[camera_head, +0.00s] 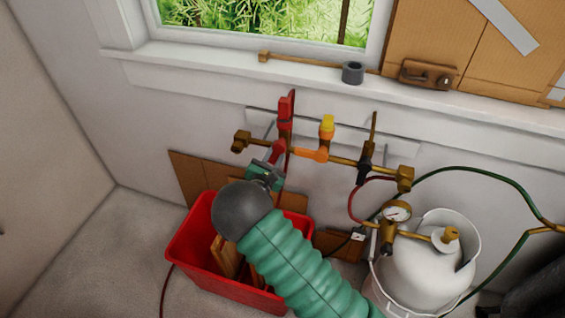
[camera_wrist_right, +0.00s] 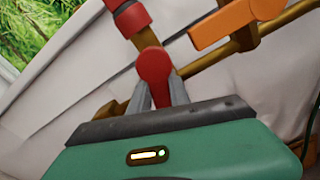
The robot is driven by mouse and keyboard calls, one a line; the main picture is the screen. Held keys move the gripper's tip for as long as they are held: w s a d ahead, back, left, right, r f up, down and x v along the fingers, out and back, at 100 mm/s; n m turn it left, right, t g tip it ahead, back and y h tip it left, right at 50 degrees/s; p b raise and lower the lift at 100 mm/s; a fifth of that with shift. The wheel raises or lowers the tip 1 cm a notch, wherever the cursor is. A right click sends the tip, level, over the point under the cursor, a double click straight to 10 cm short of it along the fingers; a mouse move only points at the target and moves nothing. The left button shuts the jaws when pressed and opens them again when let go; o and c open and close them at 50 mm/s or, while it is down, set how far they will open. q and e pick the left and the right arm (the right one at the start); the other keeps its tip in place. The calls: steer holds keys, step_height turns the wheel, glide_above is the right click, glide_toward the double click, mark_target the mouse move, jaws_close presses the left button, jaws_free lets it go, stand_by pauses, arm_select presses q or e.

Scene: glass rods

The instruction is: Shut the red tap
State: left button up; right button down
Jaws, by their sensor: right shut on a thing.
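The red tap (camera_head: 286,108) sits on a brass pipe under the window sill, with its red upper part standing upright. It also shows in the right wrist view (camera_wrist_right: 131,19), with a round-ended red handle (camera_wrist_right: 153,64) hanging below it. My right gripper (camera_head: 273,166) is at this handle, below the pipe. In the right wrist view its two grey fingers (camera_wrist_right: 158,92) are shut on the red handle, one on each side. The handle's lower part is hidden between the fingers. My left gripper is in neither view.
An orange tap with a yellow top (camera_head: 327,124) is close on the right, then a dark valve (camera_head: 366,160). A red crate (camera_head: 187,246) with wooden pieces stands below my arm. A white gas cylinder (camera_head: 425,268) with gauge (camera_head: 397,211) and hoses stands right.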

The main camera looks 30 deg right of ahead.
steer(key=shift+w+a+f+m+b, duration=0.1)
steer(key=shift+a+f+m+b, duration=0.25)
steer(key=shift+m+b, duration=0.45)
steer(key=m+b, duration=0.3)
steer(key=b, duration=0.1)
steer(key=r+m+b, duration=0.1)
steer(key=m+b, duration=0.3)
steer(key=b, duration=0.1)
steer(key=w+a+m+b, duration=0.1)
steer(key=m+b, duration=0.3)
steer(key=b, duration=0.1)
steer(key=shift+r, duration=0.3)
steer(key=shift+r+m+b, duration=0.45)
steer(key=shift+m+b, duration=0.35)
steer(key=shift+b, duration=0.45)
steer(key=shift+r, duration=0.1)
steer(key=c, duration=1.4)
jaws_free()
steer(key=shift+d, duration=0.1)
steer(key=shift+c, duration=0.2)
steer(key=shift+o, duration=1.2)
steer(key=shift+r, duration=0.3)
